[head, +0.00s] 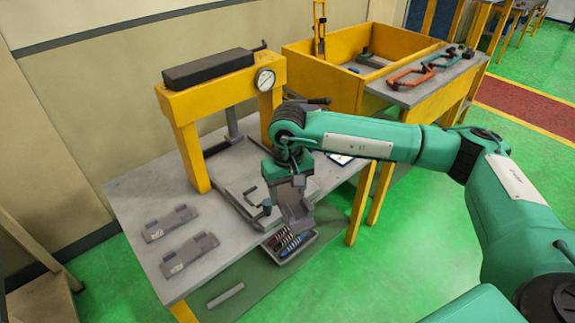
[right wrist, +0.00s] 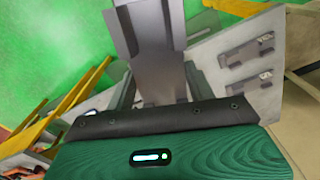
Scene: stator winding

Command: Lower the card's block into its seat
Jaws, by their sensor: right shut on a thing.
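My right gripper (head: 288,186) is over the front right edge of the grey table, pointing down. It is shut on a grey angular piece (head: 297,208), which may be the card's block. In the right wrist view this grey piece (right wrist: 152,40) stretches out ahead of the dark gripper edge (right wrist: 165,118). Two flat grey plates with raised blocks, a rear one (head: 170,222) and a front one (head: 188,254), lie at the table's left. I cannot tell which part is the seat; the piece's underside is hidden. My left gripper is not in view.
A yellow press frame (head: 187,142) with a round gauge (head: 265,79) stands at the back of the table. A tray of small coloured parts (head: 290,246) is just below the held piece. A yellow bench (head: 322,75) with tools stands at the back right.

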